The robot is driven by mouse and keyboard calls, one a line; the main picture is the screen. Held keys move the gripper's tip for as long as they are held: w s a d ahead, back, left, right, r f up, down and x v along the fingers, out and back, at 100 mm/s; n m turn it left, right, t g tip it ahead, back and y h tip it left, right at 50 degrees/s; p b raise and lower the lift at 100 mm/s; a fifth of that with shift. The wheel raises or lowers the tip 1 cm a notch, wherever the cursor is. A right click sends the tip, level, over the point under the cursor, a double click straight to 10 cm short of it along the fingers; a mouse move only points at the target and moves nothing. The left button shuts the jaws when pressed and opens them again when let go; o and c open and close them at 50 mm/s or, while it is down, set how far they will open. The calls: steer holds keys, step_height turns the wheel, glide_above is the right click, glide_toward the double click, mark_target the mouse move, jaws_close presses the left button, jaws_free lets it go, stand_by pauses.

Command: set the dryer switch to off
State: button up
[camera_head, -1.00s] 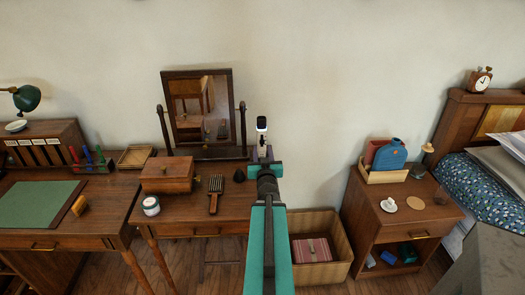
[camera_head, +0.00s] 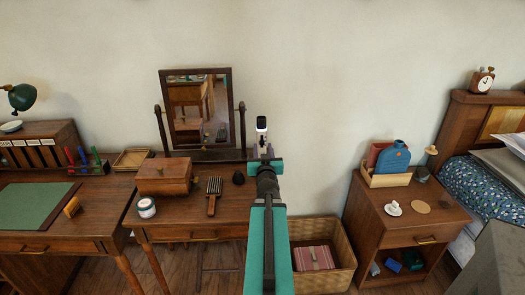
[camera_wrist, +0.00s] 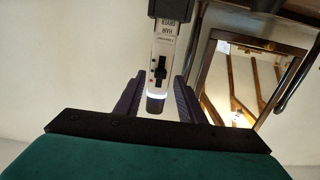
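The hair dryer (camera_head: 262,124) is a white and black upright body against the wall, right of the mirror. In the wrist view, its white face (camera_wrist: 166,45) carries an upside-down "HAIR DRYER" label and a dark slide switch (camera_wrist: 161,72) with small marks beside it. I cannot read which setting the switch is at. The dryer's lit, rounded end (camera_wrist: 155,103) lies between my fingers in the picture. My gripper (camera_head: 263,151) is open, its two dark fingers, also in the wrist view (camera_wrist: 157,98), apart on either side of the dryer. I cannot tell whether they touch it.
A tilting mirror (camera_head: 169,110) stands on the dressing table (camera_head: 180,229), left of my gripper. A wooden box (camera_head: 164,176), brush (camera_head: 213,196) and jar (camera_head: 146,208) sit there. A wicker basket (camera_head: 337,281) and nightstand (camera_head: 400,239) stand to the right. The wall between is bare.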

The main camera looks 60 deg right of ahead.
mark_target(262, 143)
steer(key=shift+x, duration=1.15)
jaws_close()
